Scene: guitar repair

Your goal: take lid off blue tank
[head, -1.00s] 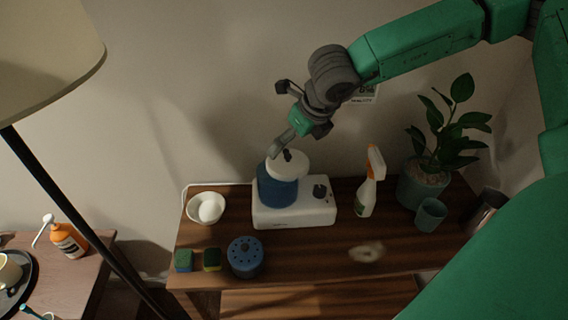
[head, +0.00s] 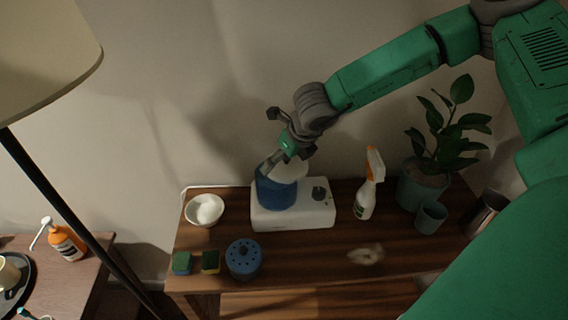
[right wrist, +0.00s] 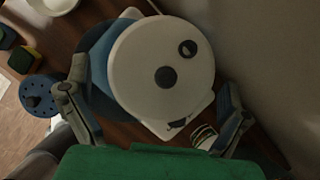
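The blue tank (head: 274,194) stands upright on the left part of a white base unit (head: 312,214). Its round white lid (head: 288,172) is on top, partly hidden by my right gripper (head: 273,164) in the head view. In the right wrist view the lid (right wrist: 145,55) has a dark knob in its middle and a small dark spot, with the blue tank (right wrist: 99,62) showing beside it. My right gripper (right wrist: 152,82) is open, one finger on each side of the lid. I cannot tell whether the fingers touch it. My left gripper is not in view.
A white bowl (head: 204,210), sponges (head: 211,261) and a blue round holder (head: 243,258) stand left and in front. A spray bottle (head: 369,186), a potted plant (head: 425,182) and a cup (head: 431,217) are to the right. The wall is close behind.

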